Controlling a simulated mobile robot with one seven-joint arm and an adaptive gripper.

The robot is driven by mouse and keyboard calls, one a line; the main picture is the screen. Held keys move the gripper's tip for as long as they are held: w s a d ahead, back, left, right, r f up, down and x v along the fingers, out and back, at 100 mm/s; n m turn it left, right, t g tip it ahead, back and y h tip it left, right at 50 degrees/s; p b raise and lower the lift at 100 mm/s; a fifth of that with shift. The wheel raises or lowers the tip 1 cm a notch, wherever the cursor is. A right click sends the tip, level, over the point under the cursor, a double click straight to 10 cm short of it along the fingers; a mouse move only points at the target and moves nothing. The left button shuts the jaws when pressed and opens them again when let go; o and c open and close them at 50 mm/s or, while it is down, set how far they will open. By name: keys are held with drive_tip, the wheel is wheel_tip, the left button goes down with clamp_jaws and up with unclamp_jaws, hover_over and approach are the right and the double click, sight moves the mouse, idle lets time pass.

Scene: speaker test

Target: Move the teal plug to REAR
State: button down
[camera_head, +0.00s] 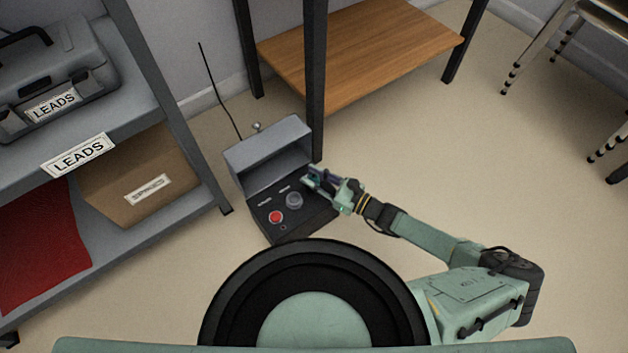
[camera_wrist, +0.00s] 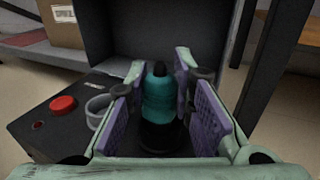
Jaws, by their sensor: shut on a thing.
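The teal plug (camera_wrist: 160,98) stands upright between the purple finger pads of my gripper (camera_wrist: 168,104) in the wrist view, with a dark tip on top and a black round part below it. My gripper (camera_head: 318,181) is shut on it over the right part of the speaker tester's dark panel (camera_head: 262,225). In the head view the fingers mostly hide the plug. Whether it sits in a socket or just above the panel I cannot tell. A grey ring (camera_head: 294,200) is left of it, also in the wrist view (camera_wrist: 98,110). The panel's small white labels are too small to read.
A red button (camera_head: 275,217) is on the panel. The tester's raised grey hood (camera_head: 268,145) stands behind, with an antenna (camera_head: 219,90). A black table leg (camera_head: 314,80) rises close behind my gripper. A shelf (camera_head: 125,70) stands left; floor (camera_head: 450,150) is clear at right.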

drive_tip(key=shift+f, duration=0.3)
drive_tip(key=shift+f, duration=0.3)
drive_tip(key=c, duration=1.4)
unclamp_jaws()
drive_tip(key=shift+r, duration=0.1)
drive_tip(key=shift+r, duration=0.1)
drive_tip(key=p+v, duration=0.2)
drive_tip(key=v, duration=1)
drive_tip(key=shift+r, duration=0.2)
drive_tip(key=shift+r, duration=0.1)
